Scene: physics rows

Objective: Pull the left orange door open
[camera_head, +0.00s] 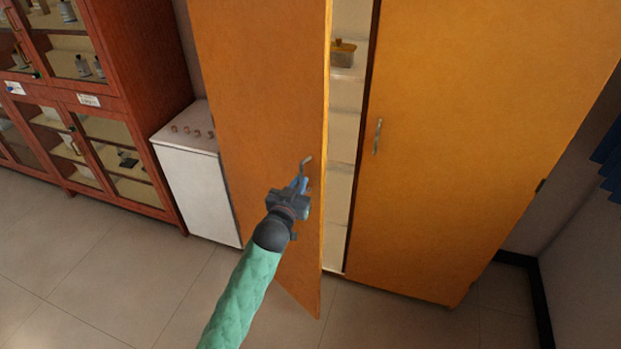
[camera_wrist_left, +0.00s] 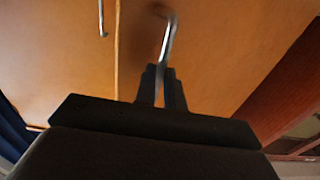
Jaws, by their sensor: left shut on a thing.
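The left orange door (camera_head: 262,90) stands partly open, swung out from the cabinet, with a gap between it and the right orange door (camera_head: 460,140). My left gripper (camera_head: 302,182) is at the left door's metal handle (camera_head: 306,163), shut on its lower part. In the left wrist view, the handle (camera_wrist_left: 169,40) runs down between the two fingers of my left gripper (camera_wrist_left: 161,88). The left door also fills much of that view (camera_wrist_left: 225,50). My right gripper is in neither view.
Pale shelves (camera_head: 345,125) show through the gap, with a yellow-topped container (camera_head: 343,53) on one. The right door's handle (camera_head: 377,136) is free. A white stove-like unit (camera_head: 195,180) stands left of the open door, beside a red glass-fronted cabinet (camera_head: 140,80). Tiled floor (camera_head: 110,270) in front is clear.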

